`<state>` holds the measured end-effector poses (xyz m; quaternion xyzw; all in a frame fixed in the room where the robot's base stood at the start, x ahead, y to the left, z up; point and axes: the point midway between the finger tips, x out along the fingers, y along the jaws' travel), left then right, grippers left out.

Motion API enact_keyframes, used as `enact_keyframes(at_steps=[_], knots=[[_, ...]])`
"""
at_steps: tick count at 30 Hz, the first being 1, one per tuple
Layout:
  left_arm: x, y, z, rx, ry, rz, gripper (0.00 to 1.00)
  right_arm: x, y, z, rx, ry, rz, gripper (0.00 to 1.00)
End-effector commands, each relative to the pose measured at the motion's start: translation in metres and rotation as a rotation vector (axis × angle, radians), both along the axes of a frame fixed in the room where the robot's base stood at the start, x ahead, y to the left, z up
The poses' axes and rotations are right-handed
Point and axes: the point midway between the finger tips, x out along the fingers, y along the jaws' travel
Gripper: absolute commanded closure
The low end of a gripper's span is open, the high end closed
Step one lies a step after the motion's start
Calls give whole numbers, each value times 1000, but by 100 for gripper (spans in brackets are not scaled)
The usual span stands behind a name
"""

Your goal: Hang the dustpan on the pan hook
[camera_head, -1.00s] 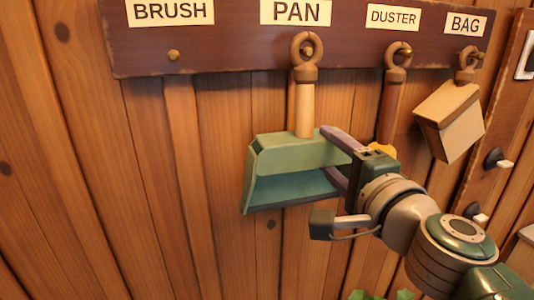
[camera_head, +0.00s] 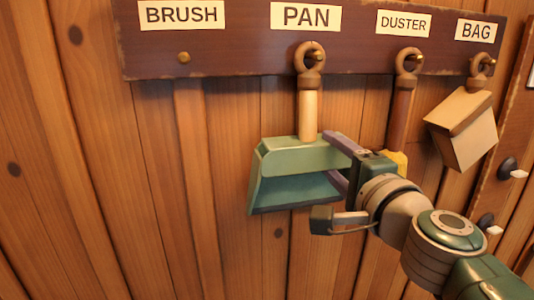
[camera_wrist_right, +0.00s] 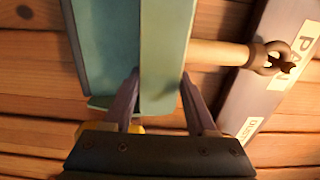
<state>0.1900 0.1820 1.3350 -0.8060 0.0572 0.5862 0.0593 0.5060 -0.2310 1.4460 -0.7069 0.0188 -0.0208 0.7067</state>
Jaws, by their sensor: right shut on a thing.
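The green dustpan (camera_head: 300,157) hangs upright under the PAN label, with its wooden handle (camera_head: 307,115) pointing up. Its brown ring (camera_head: 301,63) is around the pan hook (camera_head: 315,56), whose tip shows through the opening. The wrist view also shows the ring (camera_wrist_right: 261,55) around the dark hook (camera_wrist_right: 287,67). My right gripper (camera_head: 338,162) is shut on the right side of the dustpan body. In the wrist view its two fingers (camera_wrist_right: 160,100) lie on either side of the pan's edge. My left gripper is not in view.
A dark board (camera_head: 240,55) carries the hooks and labels on a plank wall. The BRUSH peg (camera_head: 184,57) is empty. A duster (camera_head: 400,115) hangs close behind my right gripper, and a tan bag (camera_head: 463,135) hangs farther right. Wall left of the dustpan is clear.

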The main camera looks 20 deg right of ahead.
Motion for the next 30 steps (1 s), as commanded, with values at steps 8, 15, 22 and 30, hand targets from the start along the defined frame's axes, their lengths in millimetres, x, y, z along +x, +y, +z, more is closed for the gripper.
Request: enact_keyframes(at_steps=[8, 15, 22, 30], knots=[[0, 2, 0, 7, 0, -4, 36, 0, 0, 1, 1, -2, 0, 31], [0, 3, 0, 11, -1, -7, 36, 0, 0, 0, 0, -1, 0, 8], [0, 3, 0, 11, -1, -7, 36, -1, 0, -1, 0, 2, 0, 8], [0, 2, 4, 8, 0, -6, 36, -33, 2, -2, -1, 4, 0, 8]])
